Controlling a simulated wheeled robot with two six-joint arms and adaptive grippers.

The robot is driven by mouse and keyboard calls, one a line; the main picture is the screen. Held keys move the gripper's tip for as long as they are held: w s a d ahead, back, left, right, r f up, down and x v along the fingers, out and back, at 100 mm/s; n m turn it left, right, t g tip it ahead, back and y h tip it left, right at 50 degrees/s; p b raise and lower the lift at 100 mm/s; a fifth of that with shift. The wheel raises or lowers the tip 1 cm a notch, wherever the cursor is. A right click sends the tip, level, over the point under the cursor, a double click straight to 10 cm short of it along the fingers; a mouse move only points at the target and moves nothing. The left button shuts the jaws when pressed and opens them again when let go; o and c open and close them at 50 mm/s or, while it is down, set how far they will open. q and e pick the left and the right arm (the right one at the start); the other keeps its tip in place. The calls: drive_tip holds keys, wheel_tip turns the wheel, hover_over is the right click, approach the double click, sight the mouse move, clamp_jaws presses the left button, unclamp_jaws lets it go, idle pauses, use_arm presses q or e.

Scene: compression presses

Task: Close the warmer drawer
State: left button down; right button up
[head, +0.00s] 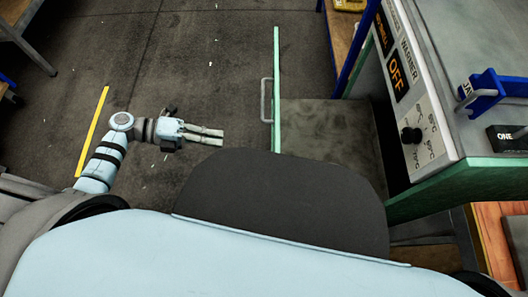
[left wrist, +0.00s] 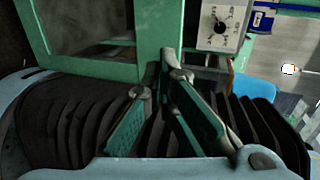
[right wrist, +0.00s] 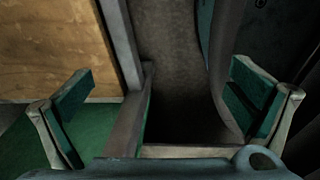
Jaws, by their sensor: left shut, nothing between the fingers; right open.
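The warmer drawer stands pulled out of the warmer (head: 430,100) in the head view, its grey inside (head: 325,135) showing. Its green front panel (head: 276,60) carries a grey handle (head: 265,100) on the side away from the warmer. My left gripper (head: 222,135) is shut and empty, left of the front panel with a gap, fingers pointing at it. In the left wrist view my left fingers (left wrist: 168,68) meet in front of the green drawer edge (left wrist: 100,65); contact there cannot be told. My right gripper (right wrist: 160,88) is open and empty in the right wrist view, hidden in the head view.
The warmer's panel shows an OFF sign (head: 397,74) and a black knob (head: 411,135). A blue holder (head: 490,92) stands on its top. Bare dark floor (head: 190,60) lies left of the drawer. A wooden panel (right wrist: 55,50) and grey metal bars are close to my right gripper.

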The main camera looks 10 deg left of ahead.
use_arm(q)
drive_tip(key=r+b+x, duration=0.1)
drive_tip(key=x, duration=1.2)
drive_tip(key=shift+s+d, duration=0.2)
drive_tip(key=shift+d, duration=0.4)
drive_tip(key=shift+r, duration=0.1)
